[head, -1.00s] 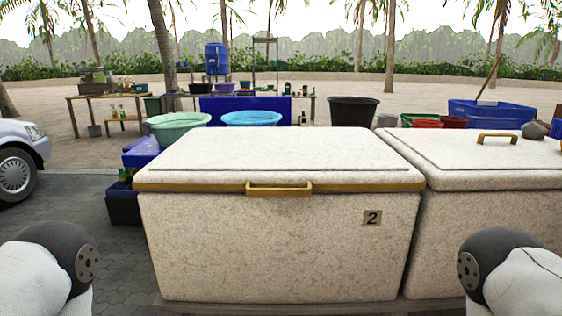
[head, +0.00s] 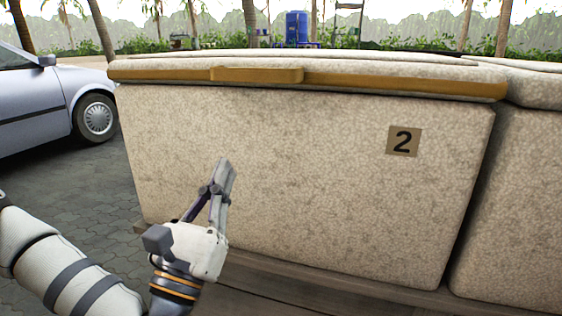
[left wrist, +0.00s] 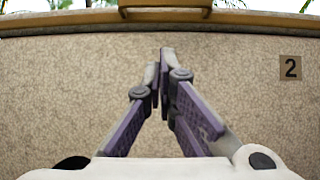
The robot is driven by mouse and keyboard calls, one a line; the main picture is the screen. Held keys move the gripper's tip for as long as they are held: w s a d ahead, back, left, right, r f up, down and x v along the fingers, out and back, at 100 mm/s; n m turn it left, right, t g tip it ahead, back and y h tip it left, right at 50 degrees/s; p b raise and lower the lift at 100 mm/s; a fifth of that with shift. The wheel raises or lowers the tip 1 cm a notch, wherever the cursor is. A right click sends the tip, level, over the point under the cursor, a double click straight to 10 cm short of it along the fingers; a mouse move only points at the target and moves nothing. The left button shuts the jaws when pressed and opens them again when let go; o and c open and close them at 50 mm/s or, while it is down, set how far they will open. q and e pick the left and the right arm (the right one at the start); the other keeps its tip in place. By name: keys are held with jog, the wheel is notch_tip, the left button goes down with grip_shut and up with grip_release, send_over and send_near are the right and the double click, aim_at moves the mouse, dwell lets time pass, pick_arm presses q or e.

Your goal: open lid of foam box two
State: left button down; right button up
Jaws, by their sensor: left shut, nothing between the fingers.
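Foam box two (head: 300,180) is a large speckled off-white box with a "2" label (head: 403,141) on its front. Its lid (head: 350,58) is down, with a yellow-brown rim and a handle (head: 257,75) at the front edge. My left gripper (head: 226,163) is shut and empty in front of the box's front wall, below and slightly left of the handle. In the left wrist view, the gripper (left wrist: 165,55) points up toward the handle (left wrist: 165,10), apart from it. My right gripper is not in view.
A second foam box (head: 520,190) stands close against the right side. A wooden support (head: 270,300) runs under the boxes. A silver car (head: 50,95) is parked at the left on grey paving, with free paving between.

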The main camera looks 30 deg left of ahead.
pick_arm(q)
jog(key=w+r, duration=0.2)
jog(key=r, duration=0.1)
jog(key=w+a+r+p, duration=0.1)
jog(key=w+r, duration=0.2)
jog(key=w+a+r+p, duration=0.1)
jog(key=w+r, duration=0.2)
jog(key=shift+w+a+r, duration=0.15)
jog(key=shift+r, duration=0.1)
jog(key=shift+p, duration=0.3)
